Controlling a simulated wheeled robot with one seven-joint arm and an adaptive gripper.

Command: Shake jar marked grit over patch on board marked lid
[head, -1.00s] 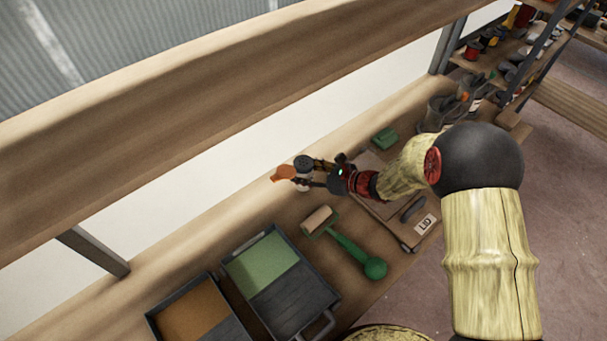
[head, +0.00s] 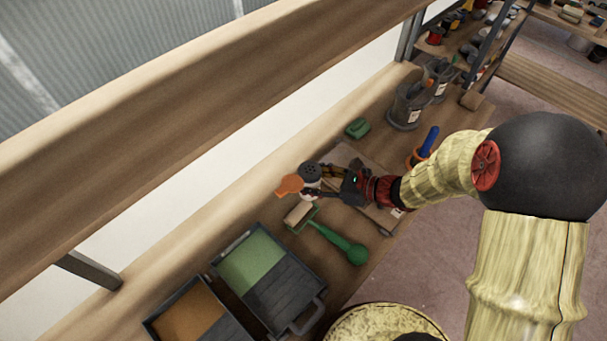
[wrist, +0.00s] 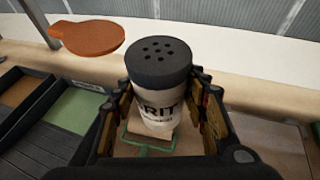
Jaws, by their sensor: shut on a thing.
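My gripper (head: 325,181) is shut on the grit jar (head: 309,181), a white jar with a black, holed cap. In the wrist view the jar (wrist: 157,100) stands roughly upright between the fingers, and the letters "RIT" show on its side. An orange paddle-like piece (head: 289,185) is beside the jar; it also shows in the wrist view (wrist: 88,38), left of the cap. The lid board (head: 344,155) lies on the bench beneath and behind my gripper, mostly covered by my arm. Its patch and its label cannot be made out now.
A roller with a green handle (head: 335,240) lies in front of the jar. Trays with green paint (head: 252,262) and brown paint (head: 190,315) are at the lower left. A green block (head: 357,128), a blue-handled tool (head: 428,141) and grey pots (head: 408,107) stand farther back.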

